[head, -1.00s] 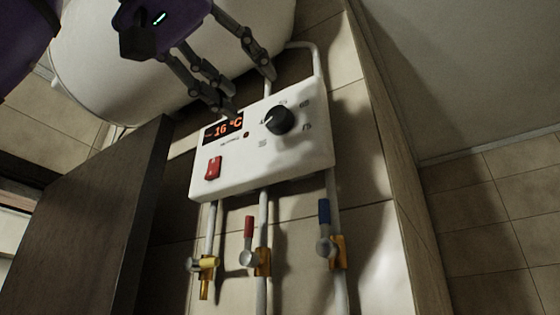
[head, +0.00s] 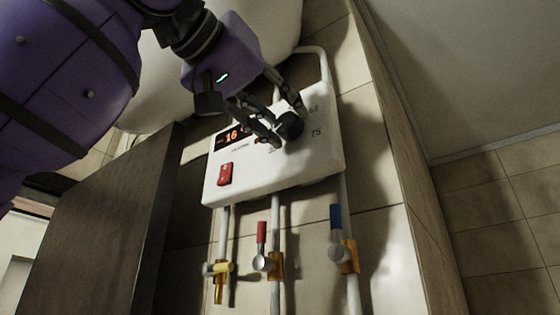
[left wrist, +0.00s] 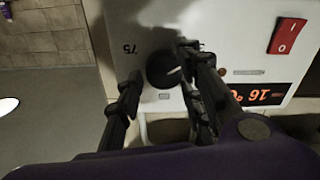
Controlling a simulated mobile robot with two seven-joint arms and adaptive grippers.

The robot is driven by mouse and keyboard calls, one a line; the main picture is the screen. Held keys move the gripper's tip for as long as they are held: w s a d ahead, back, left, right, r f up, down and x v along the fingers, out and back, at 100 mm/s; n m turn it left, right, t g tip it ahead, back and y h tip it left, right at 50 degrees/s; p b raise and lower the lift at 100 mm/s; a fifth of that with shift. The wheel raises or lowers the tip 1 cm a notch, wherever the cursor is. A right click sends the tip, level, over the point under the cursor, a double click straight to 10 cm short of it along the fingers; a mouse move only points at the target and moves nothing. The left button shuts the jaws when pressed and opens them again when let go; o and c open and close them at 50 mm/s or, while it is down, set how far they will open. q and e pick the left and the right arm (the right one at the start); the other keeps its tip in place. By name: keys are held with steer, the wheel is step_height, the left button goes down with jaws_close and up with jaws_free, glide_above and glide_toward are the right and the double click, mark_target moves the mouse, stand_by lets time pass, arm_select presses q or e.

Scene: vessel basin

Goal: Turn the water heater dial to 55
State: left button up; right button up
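The white water heater control box (head: 310,165) is on the tiled wall. Its black round dial (head: 291,125) is partly covered by my left gripper (head: 287,118), whose fingers straddle it. In the left wrist view the dial (left wrist: 163,71) sits between the spread fingers of the left gripper (left wrist: 160,68). A small gap shows on the dial's left side; contact on the right is unclear. A white pointer mark shows on the dial. The orange display (head: 231,136) reads 16, and it shows upside down in the left wrist view (left wrist: 262,95). My right gripper is not in view.
A red switch (head: 225,174) is on the box's lower left. Pipes below carry valves with yellow (head: 218,268), red (head: 261,233) and blue (head: 336,217) handles. A dark cabinet panel (head: 95,225) stands at left. The white tank is behind my arm.

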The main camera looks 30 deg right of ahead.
arm_select(q)
steer(key=c, duration=0.6)
steer(key=shift+m, duration=0.3)
